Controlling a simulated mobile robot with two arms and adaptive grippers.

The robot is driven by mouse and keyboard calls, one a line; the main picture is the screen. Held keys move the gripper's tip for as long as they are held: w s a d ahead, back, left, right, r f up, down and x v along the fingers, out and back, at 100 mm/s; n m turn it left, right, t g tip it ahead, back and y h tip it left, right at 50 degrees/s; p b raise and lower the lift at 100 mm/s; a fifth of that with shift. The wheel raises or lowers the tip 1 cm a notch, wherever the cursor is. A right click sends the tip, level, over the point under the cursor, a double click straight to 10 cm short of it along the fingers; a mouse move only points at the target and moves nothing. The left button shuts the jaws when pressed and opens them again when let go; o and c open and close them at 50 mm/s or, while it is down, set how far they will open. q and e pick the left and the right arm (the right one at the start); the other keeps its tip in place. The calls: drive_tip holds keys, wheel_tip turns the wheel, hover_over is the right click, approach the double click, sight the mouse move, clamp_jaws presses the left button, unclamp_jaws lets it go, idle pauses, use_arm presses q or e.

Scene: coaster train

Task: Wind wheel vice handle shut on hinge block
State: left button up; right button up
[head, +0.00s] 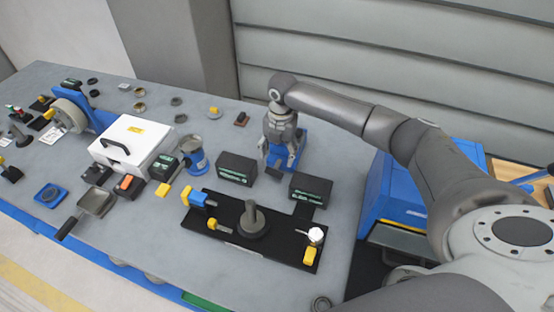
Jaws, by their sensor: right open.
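A blue vice-like body (303,141) stands at the back of the bench, mostly covered by my right gripper (280,158). My right gripper points down at it with its fingers open and apart. A small dark part (273,173) shows low in front of the blue body, close to the fingers. I cannot tell whether it is the vice handle or the hinge block, or whether a finger touches it. The vice jaws are hidden. My left gripper is not in view.
Two black boxes (236,169) (311,188) stand near the blue body. In front lies a black fixture board (285,255) with an upright grey post. A blue cabinet (385,200) stands right.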

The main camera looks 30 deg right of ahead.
sight(277, 165)
drive_tip(key=f, duration=0.3)
drive_tip(key=f+p, duration=0.1)
drive_tip(key=f, duration=0.1)
drive_tip(key=shift+w+f, duration=0.25)
drive_tip(key=shift+w, duration=0.1)
drive_tip(key=shift+f, duration=0.3)
drive_tip(key=shift+c, duration=0.3)
drive_tip(key=c, duration=0.7)
drive_tip(key=shift+s+f, duration=0.1)
drive_tip(key=shift+f, duration=0.05)
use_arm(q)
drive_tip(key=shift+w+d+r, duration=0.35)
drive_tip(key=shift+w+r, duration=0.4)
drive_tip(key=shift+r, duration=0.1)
use_arm(e)
drive_tip(key=shift+t+y, duration=0.5)
